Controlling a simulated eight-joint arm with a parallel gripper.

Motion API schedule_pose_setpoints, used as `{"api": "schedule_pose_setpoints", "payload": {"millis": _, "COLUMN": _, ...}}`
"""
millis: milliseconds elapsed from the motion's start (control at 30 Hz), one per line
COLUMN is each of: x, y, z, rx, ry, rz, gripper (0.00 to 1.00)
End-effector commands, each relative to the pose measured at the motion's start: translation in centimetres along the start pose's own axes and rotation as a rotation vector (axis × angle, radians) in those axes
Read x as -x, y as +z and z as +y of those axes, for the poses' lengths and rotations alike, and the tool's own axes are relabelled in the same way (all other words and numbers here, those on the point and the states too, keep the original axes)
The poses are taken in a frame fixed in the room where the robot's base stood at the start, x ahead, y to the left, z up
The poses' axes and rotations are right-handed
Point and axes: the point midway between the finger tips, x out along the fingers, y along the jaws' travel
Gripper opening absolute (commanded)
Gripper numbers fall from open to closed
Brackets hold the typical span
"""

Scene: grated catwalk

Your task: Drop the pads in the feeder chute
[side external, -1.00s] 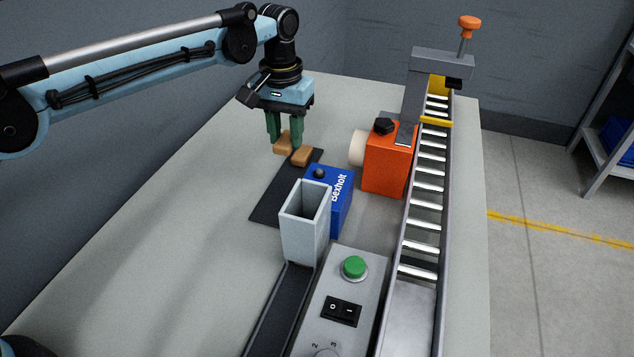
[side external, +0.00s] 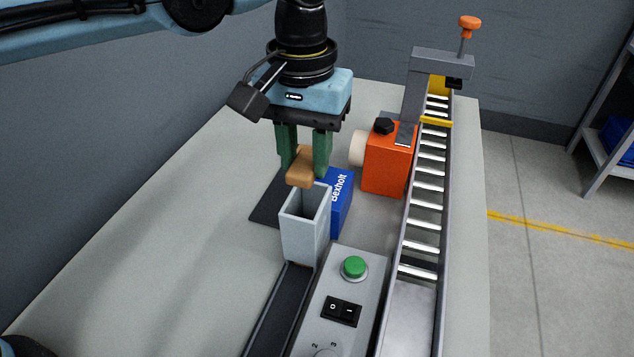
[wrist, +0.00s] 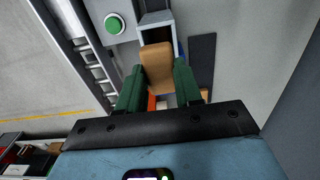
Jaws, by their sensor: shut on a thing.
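The feeder chute (side external: 305,238) is an upright grey square tube, open at the top; its wall also shows in the wrist view (wrist: 156,19). My gripper (side external: 304,170) is shut on a tan pad (side external: 300,178), held between its green fingers. The pad is at the rear of the chute mouth, with its lower edge close to the rim; I cannot tell whether they touch. In the wrist view the held pad (wrist: 157,60) partly covers the mouth. Another tan piece (wrist: 205,94) shows beyond one finger, mostly hidden.
A blue Bexholt box (side external: 341,205) stands right behind the chute. A dark mat (side external: 266,205) lies beyond it. An orange block (side external: 385,165) and a roller conveyor (side external: 424,200) are to the right. A control panel with a green button (side external: 355,267) is in front.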

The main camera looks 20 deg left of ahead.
Motion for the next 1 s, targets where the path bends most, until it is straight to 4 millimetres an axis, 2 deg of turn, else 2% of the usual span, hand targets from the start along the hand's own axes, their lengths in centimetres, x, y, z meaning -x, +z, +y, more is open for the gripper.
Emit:
{"api": "schedule_pose_setpoints", "payload": {"millis": 500, "x": -3.7, "y": -0.1, "z": 0.0, "rx": 0.000, "ry": 0.000, "rz": 0.000, "gripper": 0.07}}
{"api": "schedule_pose_setpoints", "payload": {"millis": 1000, "x": -4.2, "y": -0.1, "z": 0.0, "rx": 0.000, "ry": 0.000, "rz": 0.000, "gripper": 0.07}}
